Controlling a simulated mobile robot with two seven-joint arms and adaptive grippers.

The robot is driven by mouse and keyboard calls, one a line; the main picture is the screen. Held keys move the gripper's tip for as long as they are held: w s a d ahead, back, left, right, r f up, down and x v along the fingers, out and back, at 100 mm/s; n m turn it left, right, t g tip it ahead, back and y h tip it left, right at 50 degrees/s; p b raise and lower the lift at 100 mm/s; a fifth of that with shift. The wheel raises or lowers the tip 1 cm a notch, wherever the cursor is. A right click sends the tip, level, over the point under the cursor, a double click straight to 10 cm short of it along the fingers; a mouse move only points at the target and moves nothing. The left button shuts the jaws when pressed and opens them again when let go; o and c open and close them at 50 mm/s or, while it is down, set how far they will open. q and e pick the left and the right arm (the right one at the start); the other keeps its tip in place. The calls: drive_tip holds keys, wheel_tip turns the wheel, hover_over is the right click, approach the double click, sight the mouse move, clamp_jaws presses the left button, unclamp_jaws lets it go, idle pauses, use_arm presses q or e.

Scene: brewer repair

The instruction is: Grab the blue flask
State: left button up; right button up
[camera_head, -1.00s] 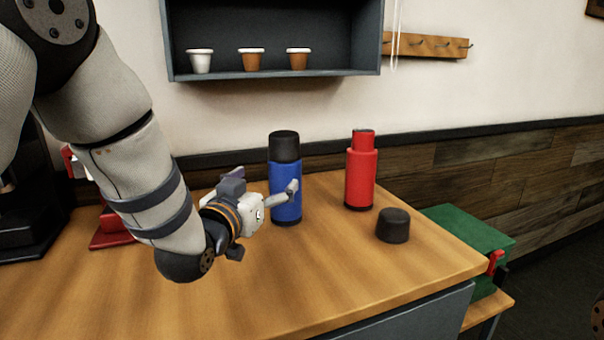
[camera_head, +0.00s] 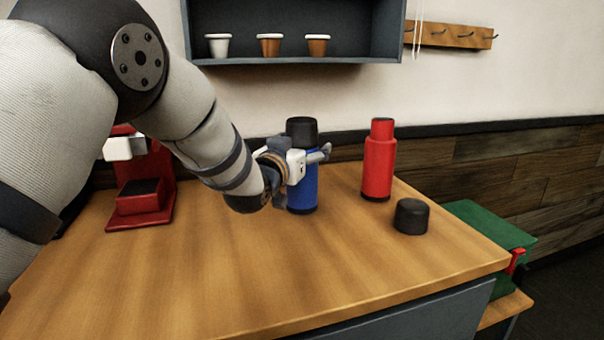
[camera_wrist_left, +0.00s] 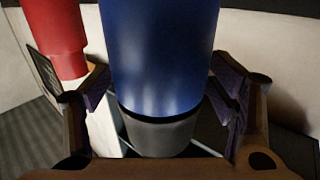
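The blue flask (camera_head: 304,188) stands upright on the wooden counter, with a black lid (camera_head: 301,130). My left gripper (camera_head: 308,167) is at its upper body and hides part of it in the head view. One finger shows to the right of the flask. In the left wrist view the blue flask (camera_wrist_left: 160,55) fills the middle, between the spread fingers of my left gripper (camera_wrist_left: 163,95). The fingers lie close to its sides; I cannot tell whether either touches. My right gripper is not in view.
A red flask (camera_head: 379,165) stands to the right on the wooden counter (camera_head: 250,270), with a loose black lid (camera_head: 411,216) in front of it. A red machine (camera_head: 140,190) is at the left. A shelf with cups (camera_head: 300,60) hangs above. The front of the counter is clear.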

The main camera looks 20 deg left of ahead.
use_arm(q)
clamp_jaws()
